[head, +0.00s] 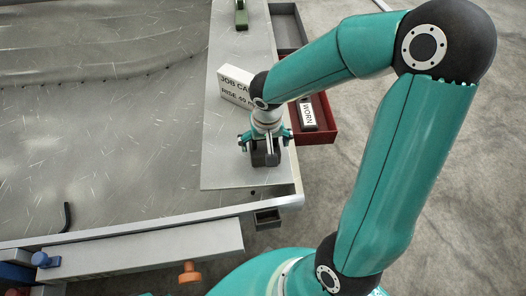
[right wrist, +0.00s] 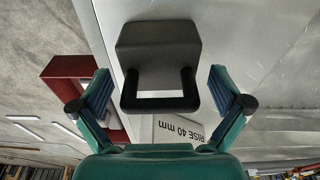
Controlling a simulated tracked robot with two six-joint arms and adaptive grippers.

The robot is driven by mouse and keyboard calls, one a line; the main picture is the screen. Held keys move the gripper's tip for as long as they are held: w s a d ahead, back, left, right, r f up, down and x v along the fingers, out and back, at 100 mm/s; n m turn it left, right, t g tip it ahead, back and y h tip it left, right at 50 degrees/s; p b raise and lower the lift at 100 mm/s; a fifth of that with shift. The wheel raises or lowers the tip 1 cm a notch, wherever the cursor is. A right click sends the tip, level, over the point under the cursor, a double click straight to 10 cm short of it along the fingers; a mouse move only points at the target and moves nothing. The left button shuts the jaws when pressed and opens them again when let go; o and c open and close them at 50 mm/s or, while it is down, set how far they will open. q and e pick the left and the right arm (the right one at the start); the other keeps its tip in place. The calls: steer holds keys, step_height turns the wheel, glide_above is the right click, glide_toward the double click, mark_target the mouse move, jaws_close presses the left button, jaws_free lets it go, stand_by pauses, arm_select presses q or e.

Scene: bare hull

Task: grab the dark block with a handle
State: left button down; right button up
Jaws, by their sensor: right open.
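The dark block (head: 264,159) stands on the grey metal plate (head: 222,168) near its front right corner. In the right wrist view the dark block (right wrist: 158,42) shows a squared black handle (right wrist: 160,104) facing the camera. My right gripper (head: 266,139) is at the block, and it partly hides it in the head view. In the right wrist view my right gripper (right wrist: 160,75) is open, with one finger on each side of the handle and a visible gap on both sides. My left gripper is not in view.
A white job card (head: 236,86) stands just behind the gripper. A red tray (head: 328,122) with a piece marked WORN (head: 306,113) sits at the right edge. A green object (head: 241,16) lies farther back. A black hex key (head: 67,218) lies front left. The sheet's middle is clear.

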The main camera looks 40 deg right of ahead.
mark_target(265, 147)
steer(key=shift+w+d+f, duration=0.1)
steer(key=shift+w+f, duration=0.1)
steer(key=shift+f, duration=1.3)
steer(key=shift+s+b, duration=0.1)
steer(key=shift+b, duration=0.2)
steer(key=c, duration=1.6)
